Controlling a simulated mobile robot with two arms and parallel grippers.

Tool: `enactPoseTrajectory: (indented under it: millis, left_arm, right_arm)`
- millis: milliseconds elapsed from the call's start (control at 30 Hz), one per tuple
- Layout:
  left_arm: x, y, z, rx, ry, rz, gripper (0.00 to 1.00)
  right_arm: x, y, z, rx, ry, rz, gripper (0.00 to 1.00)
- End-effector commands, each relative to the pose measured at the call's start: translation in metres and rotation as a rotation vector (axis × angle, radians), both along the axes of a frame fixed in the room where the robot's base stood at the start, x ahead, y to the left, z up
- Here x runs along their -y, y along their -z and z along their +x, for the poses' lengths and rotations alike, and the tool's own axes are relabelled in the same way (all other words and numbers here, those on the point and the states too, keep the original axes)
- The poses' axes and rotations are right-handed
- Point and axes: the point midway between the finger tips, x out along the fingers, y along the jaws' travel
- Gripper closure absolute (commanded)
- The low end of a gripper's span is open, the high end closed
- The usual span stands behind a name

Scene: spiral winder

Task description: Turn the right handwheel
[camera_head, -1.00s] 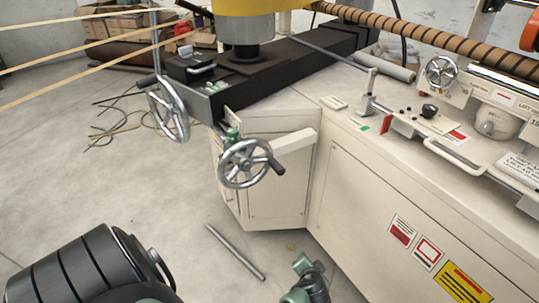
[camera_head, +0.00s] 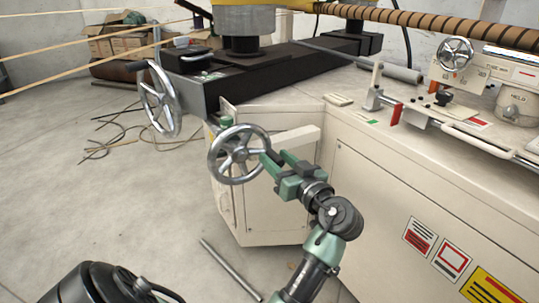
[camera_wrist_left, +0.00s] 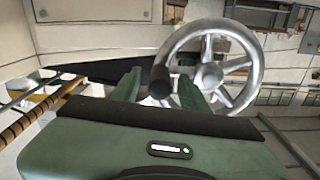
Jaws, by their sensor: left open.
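The right handwheel (camera_head: 238,155) is a silver spoked wheel at the front of the machine, with a black crank handle (camera_head: 271,157) on its right side. My left gripper (camera_head: 279,163), with green fingers, is right at this handle. In the left wrist view the handle (camera_wrist_left: 160,80) shows end-on between the two open fingers, with the wheel (camera_wrist_left: 209,76) behind and to the right. The fingers look apart from the handle on both sides. Another silver handwheel (camera_head: 160,97) with a black handle stands further left. My right gripper is not in view.
The white cabinet (camera_head: 270,205) stands just behind the wheel, with the long machine body on the right. A small handwheel (camera_head: 455,53) sits on the machine at the upper right. A metal rod (camera_head: 230,270) lies on the floor. Floor to the left is mostly clear.

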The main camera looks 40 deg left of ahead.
Motion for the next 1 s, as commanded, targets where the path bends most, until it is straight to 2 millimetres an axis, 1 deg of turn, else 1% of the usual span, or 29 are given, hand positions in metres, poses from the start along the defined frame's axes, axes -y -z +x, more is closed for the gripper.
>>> enactPoseTrajectory:
  millis: [33, 100, 233, 367, 567, 600, 667, 700, 733, 767, 1000]
  left_arm:
    - [-0.009, 0.000, 0.002, -0.001, -0.003, 0.002, 0.56]
    - [-0.018, 0.000, 0.005, -0.001, -0.002, 0.003, 0.56]
    - [-0.031, 0.000, 0.009, -0.002, 0.001, 0.001, 0.56]
    - [-0.036, 0.001, 0.011, -0.003, 0.002, 0.000, 0.56]
    - [-0.037, 0.001, 0.011, -0.003, 0.002, 0.000, 0.56]
    - [-0.036, 0.001, 0.011, -0.003, 0.003, -0.001, 0.58]
    - [-0.036, 0.001, 0.011, -0.003, 0.003, -0.001, 0.75]
    - [-0.036, 0.001, 0.011, -0.003, 0.003, -0.001, 0.86]
    - [-0.036, 0.001, 0.011, -0.003, 0.004, -0.001, 0.95]
    - [-0.036, 0.001, 0.011, -0.003, 0.004, -0.001, 1.00]
    - [-0.036, 0.001, 0.012, -0.003, 0.007, 0.000, 1.00]
  right_arm:
    - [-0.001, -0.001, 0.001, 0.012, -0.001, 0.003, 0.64]
    - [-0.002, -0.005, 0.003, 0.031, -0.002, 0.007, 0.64]
    - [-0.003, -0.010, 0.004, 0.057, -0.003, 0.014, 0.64]
    - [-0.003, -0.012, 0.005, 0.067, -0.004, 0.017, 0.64]
    - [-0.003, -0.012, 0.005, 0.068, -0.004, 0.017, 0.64]
    - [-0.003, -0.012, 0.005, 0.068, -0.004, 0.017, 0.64]
    - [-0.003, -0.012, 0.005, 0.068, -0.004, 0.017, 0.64]
    - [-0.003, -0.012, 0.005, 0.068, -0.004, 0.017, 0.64]
    - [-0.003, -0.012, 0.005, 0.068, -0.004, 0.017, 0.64]
    - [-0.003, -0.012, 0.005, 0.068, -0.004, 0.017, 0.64]
    - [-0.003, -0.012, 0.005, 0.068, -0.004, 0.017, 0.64]
